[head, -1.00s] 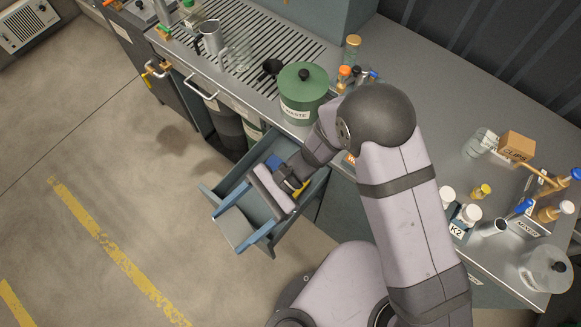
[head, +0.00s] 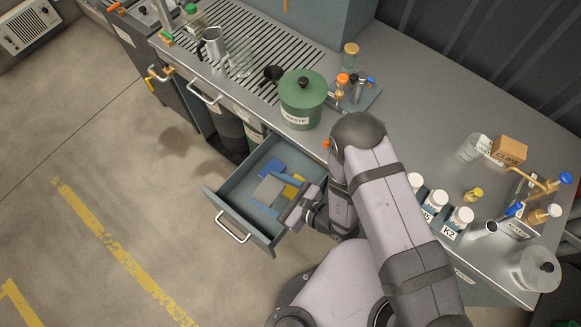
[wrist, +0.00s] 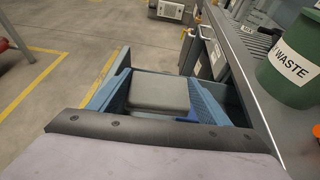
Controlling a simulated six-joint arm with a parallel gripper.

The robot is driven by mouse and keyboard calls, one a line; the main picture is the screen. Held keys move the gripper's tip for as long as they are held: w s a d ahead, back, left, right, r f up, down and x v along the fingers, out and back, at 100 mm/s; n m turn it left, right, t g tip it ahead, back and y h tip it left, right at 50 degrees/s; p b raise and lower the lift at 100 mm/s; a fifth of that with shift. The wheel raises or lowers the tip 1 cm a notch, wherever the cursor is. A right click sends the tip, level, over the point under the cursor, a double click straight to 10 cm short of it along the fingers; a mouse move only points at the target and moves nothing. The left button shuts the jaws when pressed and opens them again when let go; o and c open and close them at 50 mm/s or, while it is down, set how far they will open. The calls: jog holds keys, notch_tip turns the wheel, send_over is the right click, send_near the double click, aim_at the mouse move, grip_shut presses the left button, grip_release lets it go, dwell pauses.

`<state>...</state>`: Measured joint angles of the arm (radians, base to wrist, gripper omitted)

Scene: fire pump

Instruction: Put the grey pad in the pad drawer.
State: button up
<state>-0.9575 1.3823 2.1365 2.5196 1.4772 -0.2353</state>
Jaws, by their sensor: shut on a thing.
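The grey pad (head: 268,190) is a flat square piece held between the blue fingers of my gripper (head: 270,192). In the wrist view the grey pad (wrist: 159,92) lies between both fingers (wrist: 158,95). In the head view the pad is over the inside of the open pad drawer (head: 222,203), within its walls. I cannot tell whether it touches the drawer floor. A blue pad (head: 270,167) and a yellow pad (head: 296,182) show in the drawer, the yellow one partly hidden by my gripper.
The drawer is pulled out, with its front handle (head: 232,236) facing the floor. A green waste pot (head: 302,102) stands on the counter above it. White-lidded bottles (head: 436,201) stand in a rack at the right. The floor left of the drawer is clear.

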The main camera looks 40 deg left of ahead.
jog(key=shift+w+d+f+m+t, duration=0.4)
jog(key=shift+w+d+f+t, duration=0.1)
jog(key=shift+w+d, duration=0.05)
notch_tip(320, 180, down, 10)
jog(key=b, duration=0.8)
jog(key=shift+f+b, duration=0.4)
jog(key=shift+b, duration=0.05)
jog(key=shift+f, duration=0.15)
jog(key=o, duration=1.1)
